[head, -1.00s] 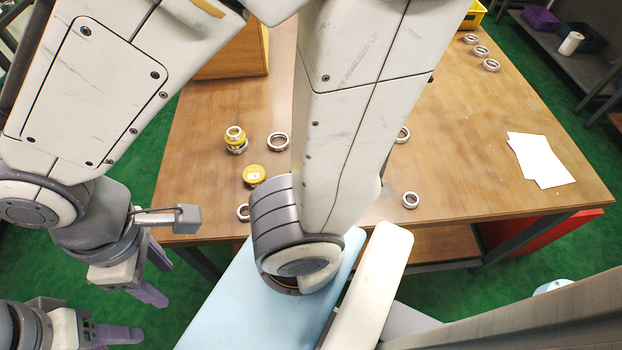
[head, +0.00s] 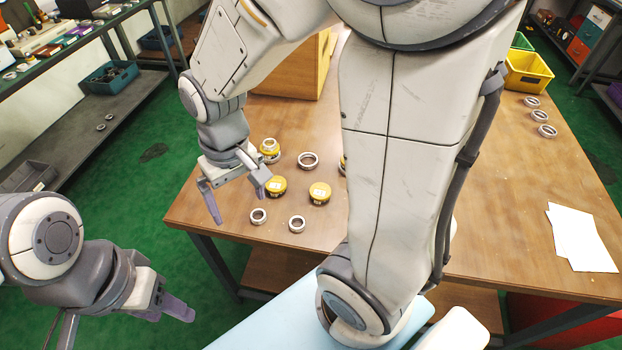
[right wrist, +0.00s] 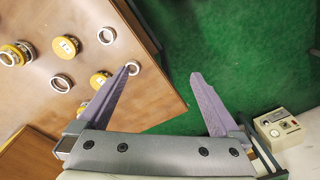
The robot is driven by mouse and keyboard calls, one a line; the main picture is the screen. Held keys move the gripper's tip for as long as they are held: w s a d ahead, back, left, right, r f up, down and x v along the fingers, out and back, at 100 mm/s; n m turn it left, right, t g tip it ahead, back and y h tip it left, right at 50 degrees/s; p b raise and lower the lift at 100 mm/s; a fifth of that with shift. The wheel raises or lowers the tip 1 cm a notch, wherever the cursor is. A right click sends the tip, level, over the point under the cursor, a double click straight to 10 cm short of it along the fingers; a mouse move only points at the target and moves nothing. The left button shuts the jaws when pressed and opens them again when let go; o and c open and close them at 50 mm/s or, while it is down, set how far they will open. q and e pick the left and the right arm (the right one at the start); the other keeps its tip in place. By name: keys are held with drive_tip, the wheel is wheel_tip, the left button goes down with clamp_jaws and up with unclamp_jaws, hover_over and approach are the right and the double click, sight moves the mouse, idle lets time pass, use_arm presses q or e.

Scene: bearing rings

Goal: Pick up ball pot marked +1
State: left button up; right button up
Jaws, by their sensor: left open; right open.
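Two yellow ball pots with white labels stand on the brown table: a left pot (head: 277,186) and a right pot (head: 320,192). The labels are too small to read surely. The right wrist view also shows two labelled pots, one further (right wrist: 67,46) and one nearer (right wrist: 100,79). My right gripper (head: 238,207) is open and empty, left of the left pot, above the table's left edge. It also shows in the right wrist view (right wrist: 165,82), its fingers wide apart. My left gripper (head: 172,308) is open and empty at the lower left, off the table.
Metal rings lie near the pots: one behind (head: 308,160) and two in front (head: 258,216) (head: 297,224). Rings rest on another yellow pot (head: 268,150). A wooden box (head: 300,75) stands behind. My own arm hides the table's middle. White papers (head: 580,238) lie at right.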

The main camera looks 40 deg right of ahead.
drive_tip(key=w+d+f+m, duration=0.2)
drive_tip(key=d, duration=0.3)
drive_tip(key=w+d+f+m, duration=0.2)
drive_tip(key=w+d+m, duration=0.1)
drive_tip(key=d, duration=0.3)
drive_tip(key=m, duration=0.5)
hover_over(320, 189)
drive_tip(key=shift+h, duration=0.3)
wheel_tip(320, 189, down, 9)
drive_tip(key=shift+d+r+b, duration=0.1)
drive_tip(key=shift+r+b, duration=0.05)
drive_tip(key=shift+b, duration=0.25)
drive_tip(key=shift+s+f+p, duration=0.1)
drive_tip(key=shift+f+p, duration=0.2)
drive_tip(key=shift+f, duration=2.75)
drive_tip(key=c, duration=1.5)
drive_tip(key=shift+o, duration=0.2)
drive_tip(key=shift+r, duration=0.1)
